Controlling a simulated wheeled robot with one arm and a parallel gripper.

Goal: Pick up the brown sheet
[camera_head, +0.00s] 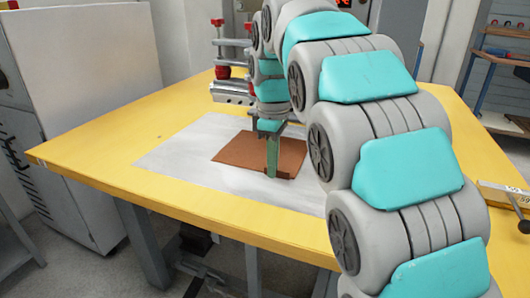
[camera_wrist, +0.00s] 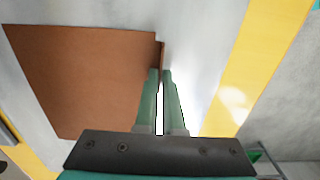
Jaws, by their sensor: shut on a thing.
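The brown sheet (camera_head: 242,152) is flat and roughly rectangular, over the pale grey mat (camera_head: 186,159) on the yellow table. My gripper (camera_head: 271,176) points down at the sheet's right front part in the head view. In the wrist view the brown sheet (camera_wrist: 80,75) fills the left side, and the green fingers of my gripper (camera_wrist: 162,72) are close together at its right edge. A small part of the sheet's edge sits between the fingertips, so the gripper is shut on it. I cannot tell whether the sheet is lifted off the mat.
The yellow table (camera_head: 110,135) has free room around the mat. A metal fixture with red parts (camera_head: 222,72) stands at the table's back. A metal tool (camera_head: 505,190) lies at the right edge. A white cabinet (camera_head: 85,60) stands at the left.

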